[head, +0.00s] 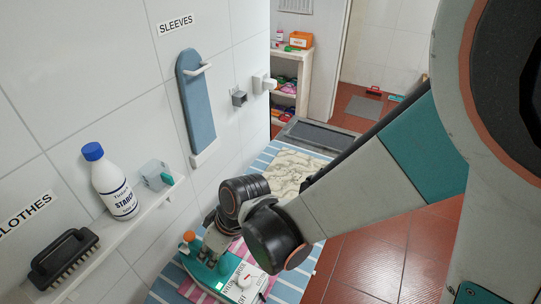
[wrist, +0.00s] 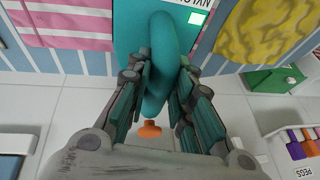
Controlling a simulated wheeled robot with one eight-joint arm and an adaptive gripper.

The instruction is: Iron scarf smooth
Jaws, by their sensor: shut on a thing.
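The teal iron (head: 197,266) has an orange knob and a white label panel. It is over the striped ironing board (head: 285,291) in the head view, with pink-and-white striped cloth (head: 262,256) showing around it. My gripper (head: 209,254) is shut on the iron's handle. In the wrist view the teal handle (wrist: 160,45) runs between the fingers, and the pink striped cloth (wrist: 62,24) lies to the left. A crumpled, patterned yellowish cloth (head: 297,170) lies farther along the board. I cannot tell which cloth is the scarf. The iron's soleplate is hidden.
A wall shelf (head: 123,230) on the left carries a starch bottle (head: 111,184), a clear container (head: 155,174) and a dark brush (head: 64,258). A blue sleeve board (head: 197,102) hangs on the wall. Tiled floor (head: 365,262) lies right of the board.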

